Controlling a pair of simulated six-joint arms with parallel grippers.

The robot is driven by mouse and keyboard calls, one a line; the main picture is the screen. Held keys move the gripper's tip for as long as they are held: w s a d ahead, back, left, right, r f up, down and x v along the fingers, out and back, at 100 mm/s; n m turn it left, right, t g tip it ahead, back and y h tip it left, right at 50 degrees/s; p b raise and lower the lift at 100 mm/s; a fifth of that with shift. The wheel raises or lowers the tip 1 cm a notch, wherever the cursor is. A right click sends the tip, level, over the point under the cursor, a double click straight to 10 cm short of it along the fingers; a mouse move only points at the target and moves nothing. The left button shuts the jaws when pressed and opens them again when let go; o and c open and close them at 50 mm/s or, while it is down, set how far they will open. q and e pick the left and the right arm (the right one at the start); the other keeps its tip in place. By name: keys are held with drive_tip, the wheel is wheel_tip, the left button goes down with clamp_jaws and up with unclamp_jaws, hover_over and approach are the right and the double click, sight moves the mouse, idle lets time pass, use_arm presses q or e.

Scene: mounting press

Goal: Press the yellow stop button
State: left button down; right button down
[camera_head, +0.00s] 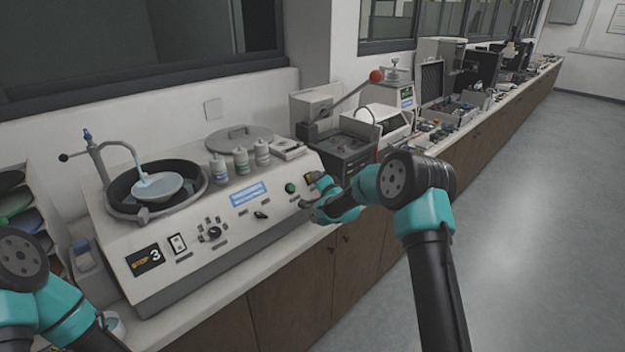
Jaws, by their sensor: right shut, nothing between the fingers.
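The white machine (225,225) stands on the bench, with a sloped control panel facing me. A green round button (290,188) shows near the panel's right end. A small yellowish patch (309,178) shows just right of it, partly covered by my gripper; it looks like the yellow stop button, but I cannot tell for certain. My right gripper (318,184) is shut and empty, with its tips at the panel's right end, right beside this patch. I cannot tell whether they touch it. My left arm shows at the lower left, but its gripper is out of the picture.
A bowl with a tap (159,186) sits on the machine's left, bottles (240,160) behind the panel. A press with a red-balled lever (376,76) stands to the right. The floor (530,220) is clear.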

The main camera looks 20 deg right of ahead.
drive_tip(key=shift+s+r, duration=0.1)
drive_tip(key=shift+s, duration=0.05)
drive_tip(key=s+d+r, duration=0.2)
drive_tip(key=s+r, duration=0.1)
drive_tip(key=s, duration=0.1)
drive_tip(key=shift+s+d+r, duration=0.15)
drive_tip(key=shift+r, duration=0.15)
idle(0.6)
idle(0.5)
drive_tip(key=s+a+f+n+g, duration=0.1)
drive_tip(key=s+a+f+g, duration=0.15)
drive_tip(key=s+f, duration=0.5)
drive_tip(key=s+a+f+n+g, duration=0.15)
drive_tip(key=s+f+g, duration=0.25)
drive_tip(key=f, duration=0.6)
drive_tip(key=s+a+f+n+g, duration=0.1)
drive_tip(key=s+f+n+g, duration=0.15)
drive_tip(key=s+f, duration=0.5)
drive_tip(key=s+a+f+n+g, duration=0.2)
drive_tip(key=s+f+g, duration=0.2)
drive_tip(key=s, duration=0.9)
drive_tip(key=s+a+f+n+g, duration=0.2)
drive_tip(key=s+f+g, duration=0.3)
drive_tip(key=s, duration=0.8)
wheel_tip(320, 180, down, 3)
drive_tip(key=shift+a+r+y, duration=0.1)
drive_tip(key=shift+a+y, duration=0.05)
drive_tip(key=shift+y, duration=0.15)
